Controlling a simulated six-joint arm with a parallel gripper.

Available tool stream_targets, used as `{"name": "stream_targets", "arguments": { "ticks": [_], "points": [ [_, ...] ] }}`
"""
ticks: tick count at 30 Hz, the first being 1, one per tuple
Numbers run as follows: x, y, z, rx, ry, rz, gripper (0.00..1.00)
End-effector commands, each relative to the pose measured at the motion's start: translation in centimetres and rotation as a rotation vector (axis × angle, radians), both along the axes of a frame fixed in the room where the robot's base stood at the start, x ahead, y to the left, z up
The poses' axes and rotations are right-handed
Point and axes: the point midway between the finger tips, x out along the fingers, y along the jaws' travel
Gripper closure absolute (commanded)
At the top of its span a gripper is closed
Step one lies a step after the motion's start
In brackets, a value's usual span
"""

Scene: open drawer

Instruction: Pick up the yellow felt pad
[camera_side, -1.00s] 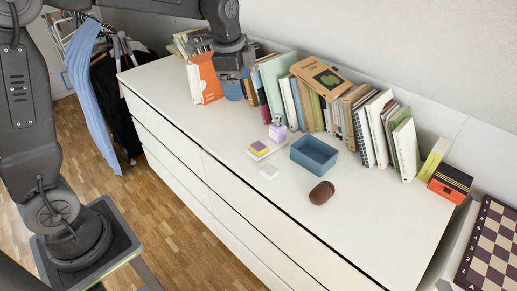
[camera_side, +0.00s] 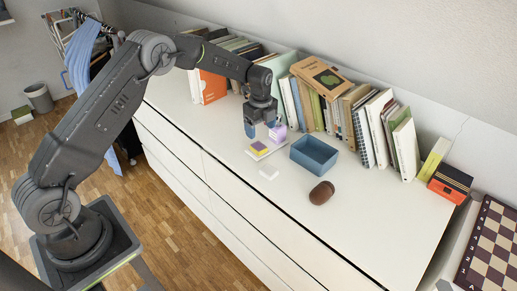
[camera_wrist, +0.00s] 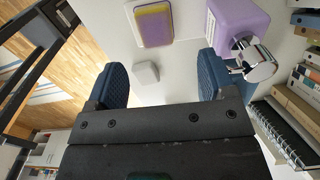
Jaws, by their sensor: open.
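The yellow felt pad (camera_side: 259,146) lies with a purple piece on a small white base on the dresser top. In the wrist view the yellow pad (camera_wrist: 152,9) shows at the top, mostly as a band around the purple piece (camera_wrist: 154,30); I cannot tell exactly how the two are layered. My gripper (camera_side: 260,127) is open and empty, above and a little behind the pad. In the wrist view the blue fingers of my gripper (camera_wrist: 163,80) are apart, with the pad beyond their tips.
A purple dispenser with a metal top (camera_wrist: 238,18) stands close beside the right finger in the wrist view. A small white block (camera_side: 269,172), an open blue box (camera_side: 314,155) and a brown rounded object (camera_side: 321,193) are nearby. Books (camera_side: 371,130) line the wall. The front dresser top is clear.

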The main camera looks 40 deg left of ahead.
Motion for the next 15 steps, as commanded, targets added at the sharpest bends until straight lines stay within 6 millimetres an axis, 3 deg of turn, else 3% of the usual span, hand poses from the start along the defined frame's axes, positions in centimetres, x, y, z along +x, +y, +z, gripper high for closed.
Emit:
{"name": "stream_targets", "arguments": {
  "ticks": [3,10,15],
  "points": [
    [0.0,0.0,-1.6,0.000,0.001,0.001,0.23],
    [-0.3,0.1,-3.2,0.000,0.002,0.001,0.23],
    [-0.7,0.3,-5.7,-0.001,0.002,0.001,0.23]
  ]
}}
